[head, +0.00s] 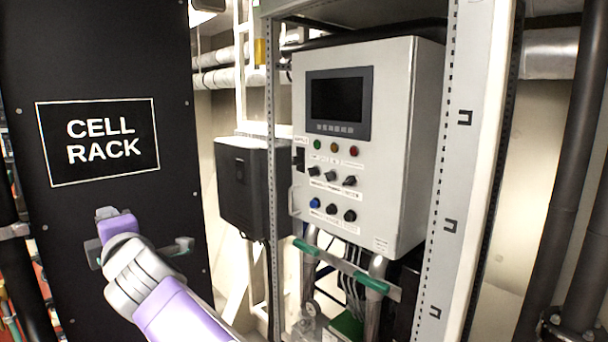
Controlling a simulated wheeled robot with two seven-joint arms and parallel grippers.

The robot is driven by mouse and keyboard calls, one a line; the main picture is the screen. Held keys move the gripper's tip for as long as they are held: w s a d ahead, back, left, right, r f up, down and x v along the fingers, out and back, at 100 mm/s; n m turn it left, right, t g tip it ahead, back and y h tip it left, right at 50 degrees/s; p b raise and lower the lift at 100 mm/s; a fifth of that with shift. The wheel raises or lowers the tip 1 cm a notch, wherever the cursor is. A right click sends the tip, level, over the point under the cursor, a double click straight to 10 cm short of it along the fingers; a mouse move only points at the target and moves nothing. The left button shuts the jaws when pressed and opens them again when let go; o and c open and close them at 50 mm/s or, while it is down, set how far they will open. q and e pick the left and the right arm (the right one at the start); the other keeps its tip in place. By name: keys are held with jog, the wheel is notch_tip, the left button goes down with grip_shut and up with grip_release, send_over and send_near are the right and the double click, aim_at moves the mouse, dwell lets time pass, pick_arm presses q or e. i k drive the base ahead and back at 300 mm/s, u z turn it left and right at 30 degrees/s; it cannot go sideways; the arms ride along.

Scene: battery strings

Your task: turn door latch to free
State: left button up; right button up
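The black door panel (100,25) with a white-outlined "CELL RACK" label (98,140) stands at the left of the head view. A small grey latch handle (182,245) with a greenish tip sticks out to the right, low on the panel. My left gripper (108,228), on a purple and white arm, is right at the latch, overlapping its left part. The wrist covers the fingertips and the latch's middle, so I cannot tell whether the fingers touch or grip it. My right gripper is out of view.
A light grey control cabinet (390,130) with a dark screen, lamps and knobs stands right of centre. A metal bar with green ends (345,268) is below it. A dark box (245,185) hangs to its left. A white frame post (470,150) and black pipes (565,150) are at right.

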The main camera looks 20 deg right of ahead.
aim_at(298, 160)
jog(key=k, duration=0.4)
jog(key=u, duration=2.2)
jog(key=i, duration=1.5)
jog(key=z, duration=3.8)
jog(key=i, duration=1.7)
